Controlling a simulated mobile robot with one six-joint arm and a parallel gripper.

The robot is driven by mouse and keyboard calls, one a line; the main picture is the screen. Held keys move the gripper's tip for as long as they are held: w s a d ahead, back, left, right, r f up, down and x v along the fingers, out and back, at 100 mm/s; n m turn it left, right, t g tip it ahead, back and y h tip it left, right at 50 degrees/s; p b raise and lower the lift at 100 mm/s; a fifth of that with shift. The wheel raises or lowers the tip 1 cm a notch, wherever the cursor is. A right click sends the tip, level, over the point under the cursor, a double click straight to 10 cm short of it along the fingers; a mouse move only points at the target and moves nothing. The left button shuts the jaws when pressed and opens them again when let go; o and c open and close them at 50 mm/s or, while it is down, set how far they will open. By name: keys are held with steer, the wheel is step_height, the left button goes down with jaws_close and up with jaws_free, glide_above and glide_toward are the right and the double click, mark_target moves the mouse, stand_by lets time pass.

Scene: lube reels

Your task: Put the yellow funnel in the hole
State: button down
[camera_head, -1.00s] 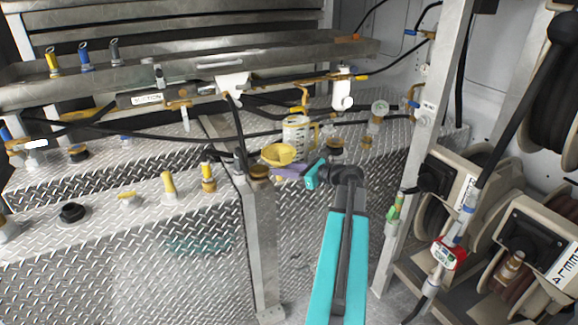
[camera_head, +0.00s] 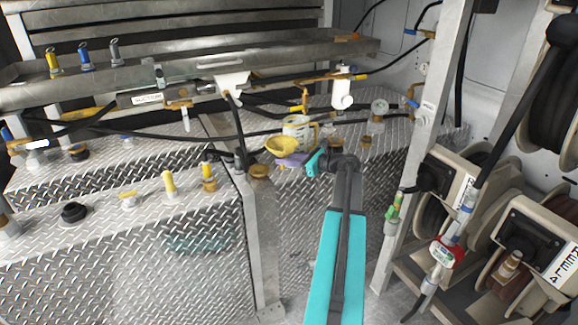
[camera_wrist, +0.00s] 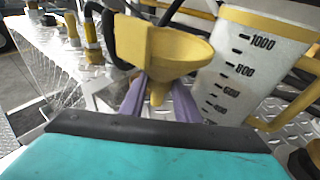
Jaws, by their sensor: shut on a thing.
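The yellow funnel (camera_head: 281,146) is held upright above the metal deck, left of my gripper (camera_head: 288,160). In the wrist view the funnel (camera_wrist: 165,48) has its wide bowl up and its narrow spout down between my purple fingers (camera_wrist: 158,100), which are shut on it. A round brass-coloured fitting (camera_head: 259,171) on the deck is below and left of the funnel. I cannot tell whether it is the hole; no hole is clearly visible beneath the funnel.
A measuring jug (camera_head: 299,128) with a yellow handle stands close behind the funnel; its scale shows on the jug (camera_wrist: 255,65). A black hose (camera_head: 238,130) hangs at the left. Several yellow and brass fittings (camera_head: 168,184) stand along the left deck. An upright metal post (camera_head: 418,140) is at the right.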

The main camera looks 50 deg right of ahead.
mark_target(284, 167)
steer(key=shift+f+p, duration=0.35)
steer(key=shift+f, duration=1.4)
steer(key=shift+f, duration=0.2)
steer(key=c, duration=1.3)
jaws_free()
steer(key=shift+c, duration=0.2)
steer(key=shift+r, duration=0.1)
steer(key=shift+r, duration=0.15)
steer(key=b+v, duration=0.2)
steer(key=v, duration=1)
